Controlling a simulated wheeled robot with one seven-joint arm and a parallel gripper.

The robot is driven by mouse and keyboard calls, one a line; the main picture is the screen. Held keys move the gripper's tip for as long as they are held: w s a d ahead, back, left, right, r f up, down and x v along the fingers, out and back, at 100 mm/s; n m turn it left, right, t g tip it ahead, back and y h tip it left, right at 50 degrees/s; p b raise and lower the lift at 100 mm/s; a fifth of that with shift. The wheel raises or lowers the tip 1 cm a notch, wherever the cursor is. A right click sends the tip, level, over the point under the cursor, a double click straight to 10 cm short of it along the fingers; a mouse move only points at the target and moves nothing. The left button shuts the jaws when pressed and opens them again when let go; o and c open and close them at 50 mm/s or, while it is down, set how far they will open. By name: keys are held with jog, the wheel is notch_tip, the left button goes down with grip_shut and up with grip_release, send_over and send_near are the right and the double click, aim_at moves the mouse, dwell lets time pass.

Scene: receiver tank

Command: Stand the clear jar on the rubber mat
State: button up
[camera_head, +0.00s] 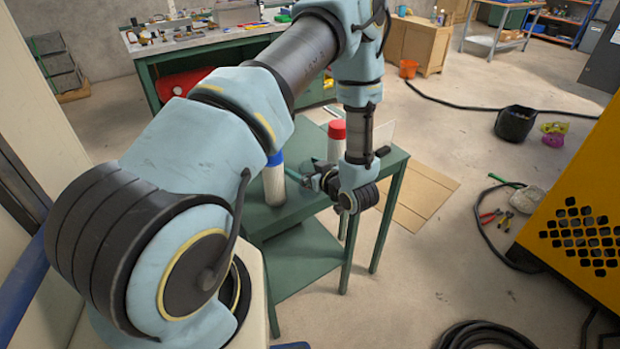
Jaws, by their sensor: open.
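A pale, whitish cylinder with a blue lid (274,182) stands upright on a green table (280,218). A similar container with a red lid (337,130) stands farther back on the same table. I cannot tell whether either is the clear jar. My gripper (300,177) is low over the table, pointing left, just right of the blue-lidded container. Its jaws are open and look empty, and I cannot tell whether they touch it. I cannot make out the rubber mat; my arm hides part of the tabletop.
A thin clear panel (386,134) stands at the table's right side. The table has a lower shelf (300,258). Flat cardboard (425,195) lies on the floor to the right. A yellow cabinet (575,220) stands at far right. A cluttered workbench (215,42) is behind.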

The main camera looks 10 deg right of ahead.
jog(key=shift+c, duration=0.2)
jog(key=c, duration=1.4)
jog(key=shift+c, duration=0.2)
